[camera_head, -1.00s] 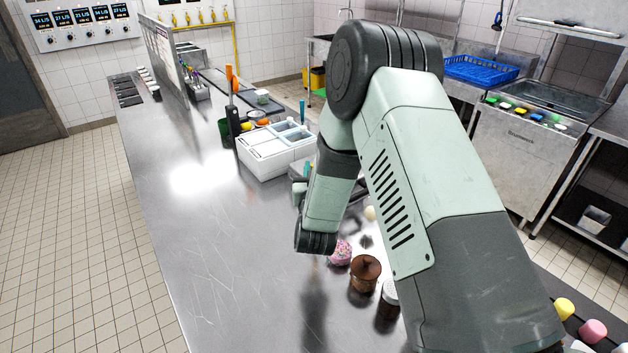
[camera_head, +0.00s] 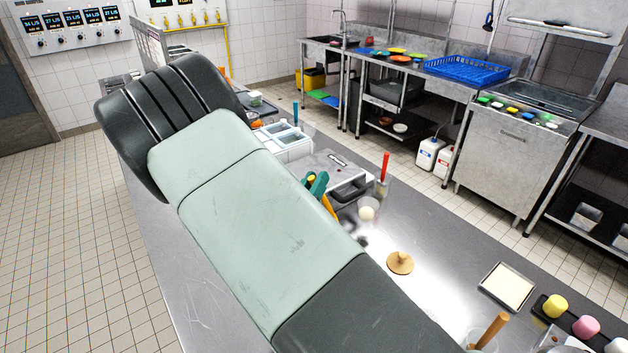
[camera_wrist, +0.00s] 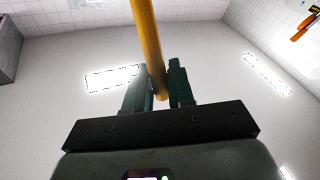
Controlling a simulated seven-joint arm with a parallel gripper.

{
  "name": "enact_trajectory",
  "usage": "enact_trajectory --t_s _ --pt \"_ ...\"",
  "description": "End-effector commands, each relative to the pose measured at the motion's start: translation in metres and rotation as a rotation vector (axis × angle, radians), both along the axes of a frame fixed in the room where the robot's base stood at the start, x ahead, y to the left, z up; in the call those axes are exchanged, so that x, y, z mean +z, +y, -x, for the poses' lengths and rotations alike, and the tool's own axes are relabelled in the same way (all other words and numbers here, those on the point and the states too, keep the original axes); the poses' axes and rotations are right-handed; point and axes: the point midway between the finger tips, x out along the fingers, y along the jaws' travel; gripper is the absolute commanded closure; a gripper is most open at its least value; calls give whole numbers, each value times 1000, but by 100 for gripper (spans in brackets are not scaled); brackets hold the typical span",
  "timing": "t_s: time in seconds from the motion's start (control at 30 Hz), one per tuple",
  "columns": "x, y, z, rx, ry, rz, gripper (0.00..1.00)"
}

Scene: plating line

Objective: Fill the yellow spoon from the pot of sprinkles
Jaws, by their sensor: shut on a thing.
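My gripper (camera_wrist: 160,82) is shut on a yellow-orange rod (camera_wrist: 146,35) in the wrist view, the handle of the yellow spoon. The rod runs up between the dark green fingers and out of the top of the picture, so its bowl is not seen. In the head view my green gripper (camera_head: 317,185) shows past my arm, with a short yellow length of the spoon (camera_head: 328,207) below it. Whether the spoon holds anything cannot be told. I cannot make out a pot of sprinkles; my arm hides much of the counter.
A clear cup (camera_head: 368,209) and a grey appliance (camera_head: 338,172) stand close to my gripper. A round wooden piece (camera_head: 400,262), a square pale dish (camera_head: 508,287) and a container with a wooden handle (camera_head: 489,331) are on the right. The wrist view faces ceiling and tiled walls.

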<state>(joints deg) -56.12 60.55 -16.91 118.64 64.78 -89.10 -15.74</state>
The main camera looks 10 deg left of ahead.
Motion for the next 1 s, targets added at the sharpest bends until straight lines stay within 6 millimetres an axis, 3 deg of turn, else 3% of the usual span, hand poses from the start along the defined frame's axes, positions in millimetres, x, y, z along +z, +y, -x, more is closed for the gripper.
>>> enact_trajectory --t_s 0.7,1.0 --pt "-73 0 0 1 2 0 100" --pt "-90 0 0 0 0 0 100"
